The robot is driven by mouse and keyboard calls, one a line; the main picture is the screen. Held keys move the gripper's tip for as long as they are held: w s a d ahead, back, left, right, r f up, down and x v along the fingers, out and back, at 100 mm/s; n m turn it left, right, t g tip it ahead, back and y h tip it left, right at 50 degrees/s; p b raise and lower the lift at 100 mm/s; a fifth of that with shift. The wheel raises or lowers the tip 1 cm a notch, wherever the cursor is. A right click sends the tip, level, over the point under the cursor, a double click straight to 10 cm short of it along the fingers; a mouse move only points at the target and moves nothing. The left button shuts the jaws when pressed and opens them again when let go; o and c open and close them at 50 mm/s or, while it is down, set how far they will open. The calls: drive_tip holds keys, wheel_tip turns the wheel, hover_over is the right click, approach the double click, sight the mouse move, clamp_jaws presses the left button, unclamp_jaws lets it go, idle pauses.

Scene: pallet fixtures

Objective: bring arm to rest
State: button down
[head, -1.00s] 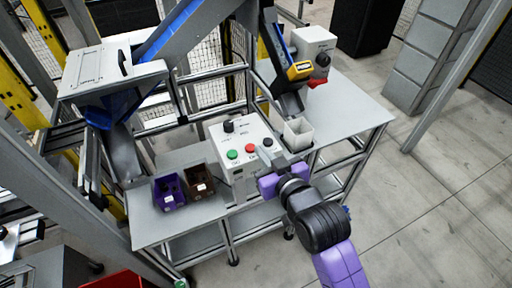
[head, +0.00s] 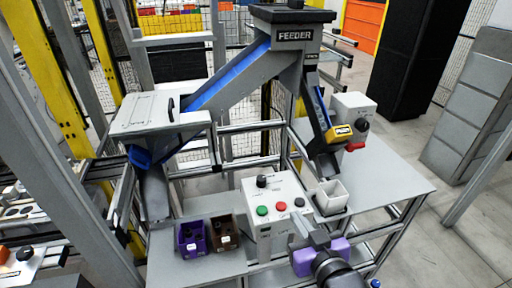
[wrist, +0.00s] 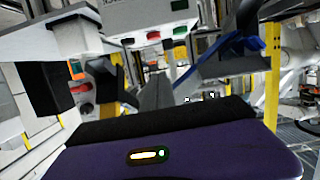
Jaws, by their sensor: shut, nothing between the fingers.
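My arm reaches in from the bottom edge of the head view, its black and purple wrist low in the picture. My gripper (head: 312,230) is shut and empty, its grey fingers just in front of and right of the white control box (head: 270,215). From this view I cannot tell whether the fingers touch the box. In the wrist view the purple gripper body (wrist: 170,155) fills the bottom, and the control box with its red and green buttons (wrist: 150,15) shows at the top.
A purple bin (head: 191,238) and a brown bin (head: 224,234) stand left of the control box. A white open container (head: 329,197) sits on the right table (head: 395,187) below a chute. The feeder (head: 293,35) rises behind. Grey floor (head: 455,255) is open at the right.

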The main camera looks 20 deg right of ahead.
wheel_tip(320, 180, up, 4)
drive_tip(key=s+t, duration=0.3)
drive_tip(key=s+f+g+b, duration=0.1)
drive_tip(key=s+f, duration=0.3)
drive_tip(key=s, duration=1.1)
drive_tip(key=s+f+g+b, duration=0.1)
drive_tip(key=s+f, duration=0.3)
drive_tip(key=s, duration=1.1)
drive_tip(key=shift+s+a+g, duration=0.15)
drive_tip(key=shift+s+g, duration=0.15)
drive_tip(key=shift+g, duration=0.3)
